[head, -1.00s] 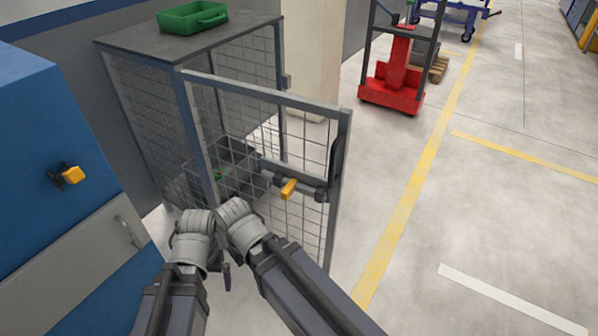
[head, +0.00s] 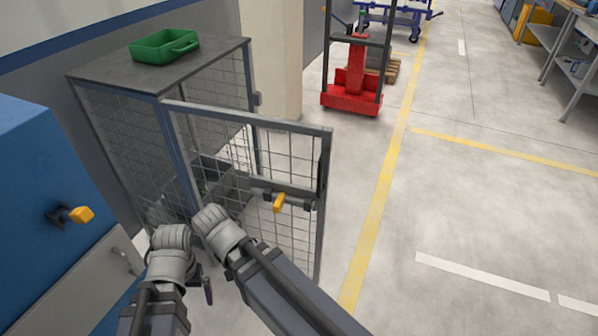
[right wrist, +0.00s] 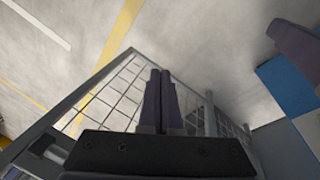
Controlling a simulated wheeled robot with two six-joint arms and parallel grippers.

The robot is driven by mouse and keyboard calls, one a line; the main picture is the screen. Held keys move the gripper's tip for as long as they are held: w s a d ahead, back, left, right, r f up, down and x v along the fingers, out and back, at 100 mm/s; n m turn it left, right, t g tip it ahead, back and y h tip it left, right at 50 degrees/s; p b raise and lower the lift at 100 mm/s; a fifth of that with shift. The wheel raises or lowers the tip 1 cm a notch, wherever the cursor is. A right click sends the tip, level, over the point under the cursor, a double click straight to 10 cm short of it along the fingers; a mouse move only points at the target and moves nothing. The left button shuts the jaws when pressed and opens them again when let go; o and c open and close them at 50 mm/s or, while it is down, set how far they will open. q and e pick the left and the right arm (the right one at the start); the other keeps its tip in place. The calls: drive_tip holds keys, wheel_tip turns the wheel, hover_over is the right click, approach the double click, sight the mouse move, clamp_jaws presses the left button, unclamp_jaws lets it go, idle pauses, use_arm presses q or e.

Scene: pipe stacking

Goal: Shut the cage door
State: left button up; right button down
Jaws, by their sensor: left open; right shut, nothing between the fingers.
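The cage (head: 115,130) has mesh sides and a dark flat top. Its mesh door (head: 290,150) stands open, swung out to the right from the front post. The door carries a grey latch bar with a yellow handle (head: 279,203). My left gripper (head: 207,289) shows only in small part below the left wrist, apart from the door; its jaws are hardly visible. My right wrist is in front of the door's lower hinge side in the head view, hiding the right gripper. In the right wrist view the right gripper (right wrist: 160,82) is shut and empty, with mesh behind its fingers.
A green bin (head: 165,46) sits on the cage top. A blue cabinet (head: 45,185) with a yellow knob stands close on the left. A red stacker (head: 350,98) stands behind on the floor. The floor to the right of the door is clear.

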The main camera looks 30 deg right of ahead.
drive_tip(key=w+d+r+m+h+p, duration=0.25)
drive_tip(key=d+r+m+p, duration=0.25)
drive_tip(key=r+m+p, duration=0.55)
drive_tip(key=w+d+r+m+h+p, duration=0.25)
drive_tip(key=d+r+m+p, duration=0.45)
drive_tip(key=r+m, duration=0.55)
drive_tip(key=b, duration=0.7)
approach(309, 186)
drive_tip(key=shift+n+t, duration=0.3)
drive_tip(key=shift+n, duration=0.1)
drive_tip(key=d+f, duration=0.1)
drive_tip(key=s+d+f, duration=0.1)
drive_tip(key=f, duration=0.1)
drive_tip(key=shift+s+f, duration=0.15)
drive_tip(key=shift+f, duration=0.2)
drive_tip(key=shift+w+d, duration=0.45)
drive_tip(key=shift+d, duration=0.15)
